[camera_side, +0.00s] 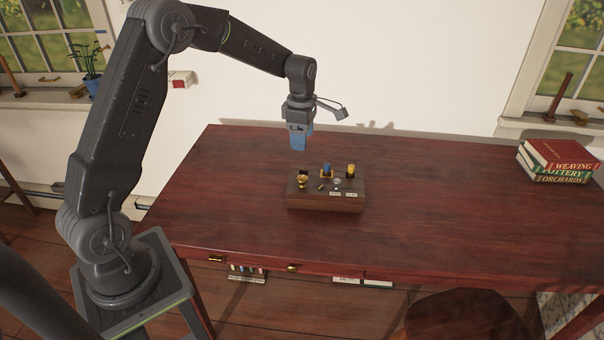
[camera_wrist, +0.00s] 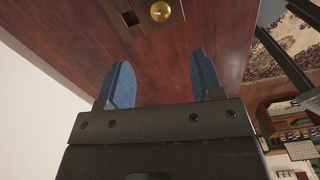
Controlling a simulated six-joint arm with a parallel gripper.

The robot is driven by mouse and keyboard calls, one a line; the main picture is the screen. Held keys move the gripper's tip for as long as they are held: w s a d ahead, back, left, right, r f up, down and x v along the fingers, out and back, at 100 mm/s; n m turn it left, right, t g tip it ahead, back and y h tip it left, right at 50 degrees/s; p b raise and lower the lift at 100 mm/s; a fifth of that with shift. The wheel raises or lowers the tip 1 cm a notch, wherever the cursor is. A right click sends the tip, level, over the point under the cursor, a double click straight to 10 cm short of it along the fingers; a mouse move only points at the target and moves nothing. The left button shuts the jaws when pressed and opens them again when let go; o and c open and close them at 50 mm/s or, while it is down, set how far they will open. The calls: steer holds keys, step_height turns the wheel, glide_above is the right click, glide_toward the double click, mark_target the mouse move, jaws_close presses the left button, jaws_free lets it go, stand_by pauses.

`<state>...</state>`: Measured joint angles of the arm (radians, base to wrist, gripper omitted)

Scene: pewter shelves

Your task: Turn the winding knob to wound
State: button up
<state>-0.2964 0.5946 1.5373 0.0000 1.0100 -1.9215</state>
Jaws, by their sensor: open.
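A brown wooden box (camera_side: 325,201) stands on the desk with several small controls on its top. A brass knob (camera_side: 302,181) sits at its left end. In the wrist view a round brass knob (camera_wrist: 160,11) with a pale pointer mark shows at the top edge, beside a dark square slot (camera_wrist: 131,18). I cannot read its setting. My gripper (camera_side: 299,144) hangs above and behind the box, pointing down, apart from it. Its blue fingers are spread with nothing between them in the wrist view (camera_wrist: 158,80).
Blue (camera_side: 327,169) and yellow (camera_side: 351,170) pieces stand at the back of the box. White labels (camera_side: 335,193) lie near its front edge. Stacked books (camera_side: 556,161) are at the desk's right. The desk (camera_side: 440,200) around the box is clear. A chair (camera_side: 460,315) stands in front.

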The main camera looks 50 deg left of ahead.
mark_target(302, 177)
step_height(302, 177, down, 12)
steer(key=shift+f, duration=0.25)
stand_by(0.3)
steer(key=c, duration=0.9)
